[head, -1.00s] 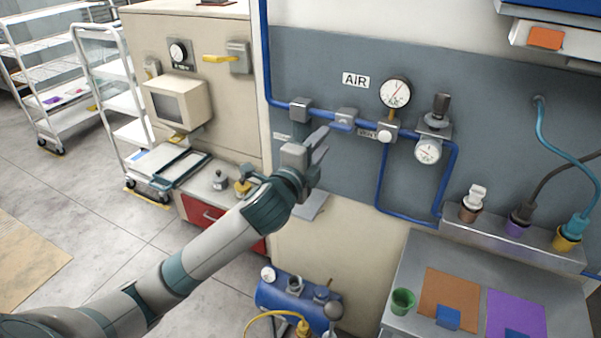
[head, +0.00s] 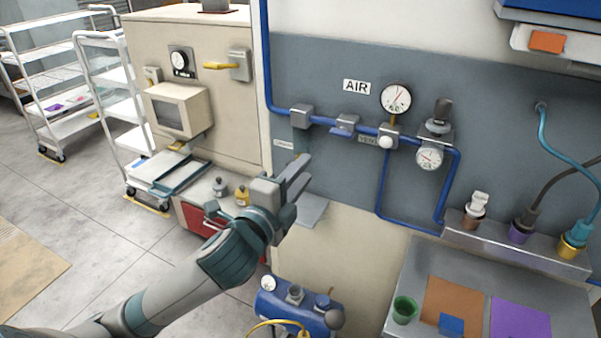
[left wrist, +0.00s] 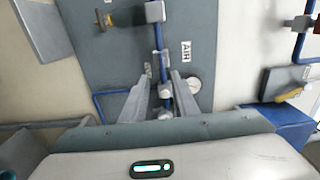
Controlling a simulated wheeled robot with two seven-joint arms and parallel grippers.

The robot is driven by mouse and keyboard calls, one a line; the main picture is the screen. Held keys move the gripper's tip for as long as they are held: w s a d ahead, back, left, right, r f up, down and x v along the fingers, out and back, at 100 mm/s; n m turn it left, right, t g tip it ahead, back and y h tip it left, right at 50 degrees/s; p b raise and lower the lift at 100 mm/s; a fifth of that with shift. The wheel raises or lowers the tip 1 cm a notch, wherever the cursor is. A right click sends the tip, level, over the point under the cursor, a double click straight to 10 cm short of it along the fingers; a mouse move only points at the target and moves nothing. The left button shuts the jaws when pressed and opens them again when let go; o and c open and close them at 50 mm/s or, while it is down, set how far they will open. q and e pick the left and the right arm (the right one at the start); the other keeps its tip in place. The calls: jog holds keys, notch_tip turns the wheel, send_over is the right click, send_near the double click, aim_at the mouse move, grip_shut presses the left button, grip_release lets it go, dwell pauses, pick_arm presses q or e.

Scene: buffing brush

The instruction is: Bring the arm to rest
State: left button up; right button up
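My left gripper (head: 304,168) is open and empty, in front of the lower left part of the grey AIR panel (head: 300,75). Its two fingers also show apart in the left wrist view (left wrist: 159,82), with the blue pipe (left wrist: 158,45) seen between them. The gripper is below the blue lever valve (head: 345,125) and apart from it. My left arm comes in from the lower left. My right gripper is in neither view.
A pressure gauge (head: 396,97) and a regulator gauge (head: 429,156) are on the panel. A small grey shelf (head: 312,209) juts out just below the gripper. A blue tank (head: 290,309) stands below. A bench (head: 415,270) is at right, trolleys (head: 110,95) at left.

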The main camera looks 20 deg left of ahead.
pick_arm(q)
jog(key=shift+f, duration=0.1)
